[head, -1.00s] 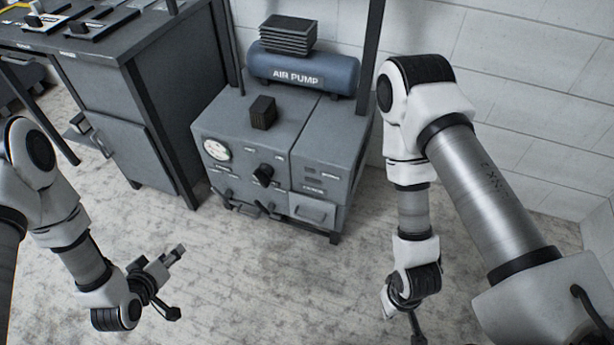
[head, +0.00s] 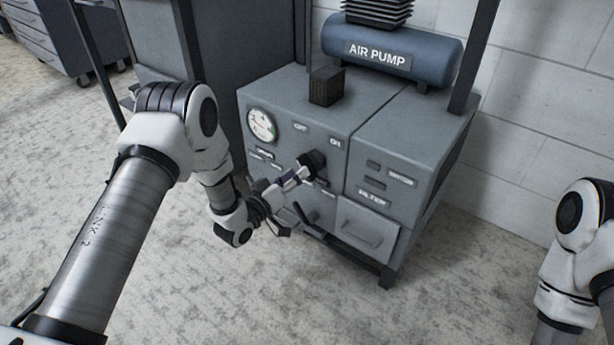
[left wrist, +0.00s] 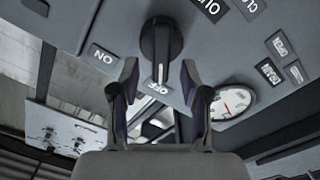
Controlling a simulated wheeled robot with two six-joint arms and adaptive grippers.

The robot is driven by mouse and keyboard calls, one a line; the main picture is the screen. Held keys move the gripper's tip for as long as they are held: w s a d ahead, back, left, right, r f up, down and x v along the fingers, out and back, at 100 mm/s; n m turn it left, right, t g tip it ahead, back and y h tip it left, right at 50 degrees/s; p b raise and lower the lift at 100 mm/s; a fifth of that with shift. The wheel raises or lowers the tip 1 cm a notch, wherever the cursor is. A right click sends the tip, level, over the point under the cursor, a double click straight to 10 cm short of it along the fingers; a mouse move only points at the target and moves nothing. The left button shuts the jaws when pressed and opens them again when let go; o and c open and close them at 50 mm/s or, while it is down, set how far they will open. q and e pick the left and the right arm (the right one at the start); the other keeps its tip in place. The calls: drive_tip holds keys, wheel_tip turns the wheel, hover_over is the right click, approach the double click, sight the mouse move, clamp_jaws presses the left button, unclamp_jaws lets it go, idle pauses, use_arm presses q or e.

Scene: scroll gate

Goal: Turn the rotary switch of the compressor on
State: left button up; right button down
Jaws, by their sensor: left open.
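The compressor (head: 400,118) is a grey cabinet with a blue AIR PUMP tank on top. Its black rotary switch (head: 313,160) is on the front panel, below the OFF label (head: 300,127) and the ON label (head: 335,143). My left gripper (head: 297,176) is open in front of the switch. In the left wrist view the switch (left wrist: 160,42) lies between and just beyond the open fingertips (left wrist: 159,68). The white mark on its grip points toward the OFF label (left wrist: 157,88); the ON label (left wrist: 103,54) is at left. I see no contact. My right gripper is out of view.
A round gauge (head: 262,125) is left of the switch. A dark block (head: 326,85) sits on the cabinet top, and a drawer (head: 367,227) is at lower right. Black posts rise beside the cabinet. The floor in front is clear.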

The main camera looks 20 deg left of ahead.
use_arm(q)
drive_tip(key=b+x, duration=0.1)
drive_tip(key=x, duration=0.3)
drive_tip(key=shift+w+f, duration=0.1)
clamp_jaws()
